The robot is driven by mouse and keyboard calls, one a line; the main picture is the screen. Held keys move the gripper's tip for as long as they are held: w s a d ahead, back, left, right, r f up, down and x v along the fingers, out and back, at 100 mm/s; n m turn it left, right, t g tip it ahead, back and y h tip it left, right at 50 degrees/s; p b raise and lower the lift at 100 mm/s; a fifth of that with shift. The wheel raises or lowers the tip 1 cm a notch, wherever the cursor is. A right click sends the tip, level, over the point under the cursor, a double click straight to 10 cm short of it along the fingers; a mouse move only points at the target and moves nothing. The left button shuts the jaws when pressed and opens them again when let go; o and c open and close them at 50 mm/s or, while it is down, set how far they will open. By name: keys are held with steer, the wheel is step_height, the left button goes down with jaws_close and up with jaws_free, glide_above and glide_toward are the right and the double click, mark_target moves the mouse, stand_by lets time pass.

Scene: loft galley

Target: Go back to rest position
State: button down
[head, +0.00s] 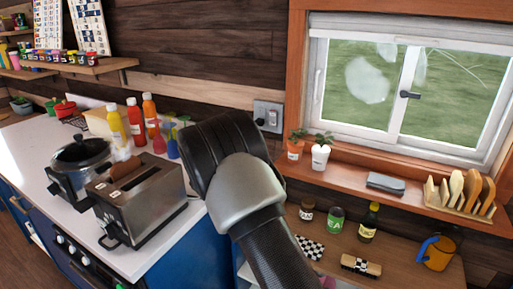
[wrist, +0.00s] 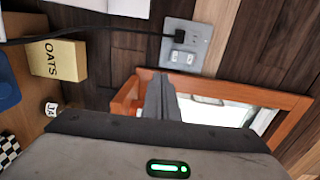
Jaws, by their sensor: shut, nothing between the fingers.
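My gripper shows in the wrist view (wrist: 161,82) with its fingers together and nothing between them. In the head view my arm rises from the bottom centre, and its dark hand is raised in front of the wall, right of the toaster (head: 150,205). The fingertips are hidden there. In the wrist view the fingers are in front of the orange-brown window frame (wrist: 215,83), below the wall socket (wrist: 187,45). The hand looks clear of the things around it, though its exact distance from the wall cannot be told.
A pot (head: 78,165), the toaster and several bottles (head: 135,125) crowd the white counter on the left. The window sill (head: 400,190) holds two potted plants and a rack.

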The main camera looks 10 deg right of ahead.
step_height(320, 180, up, 12)
steer(key=s+a+n+y+p, duration=0.1)
steer(key=s+n+y+p, duration=0.15)
steer(key=n+y, duration=0.35)
steer(key=s+a+r+n+g+y+p, duration=0.1)
steer(key=s+a+r+n+y+p, duration=0.15)
steer(key=s+r+n+y, duration=0.45)
steer(key=s+d+n+g+h+p, duration=0.1)
steer(key=s+n, duration=0.3)
steer(key=s, duration=0.8)
steer(key=s+d+n+g+h+p, duration=0.1)
steer(key=s+d+n+g+p, duration=0.1)
steer(key=s, duration=1.1)
steer(key=s+d+f+n+g+p, duration=0.1)
steer(key=s+d+n+g, duration=0.3)
steer(key=s, duration=0.9)
steer(key=shift+n+h+p, duration=0.4)
steer(key=shift+n, duration=0.7)
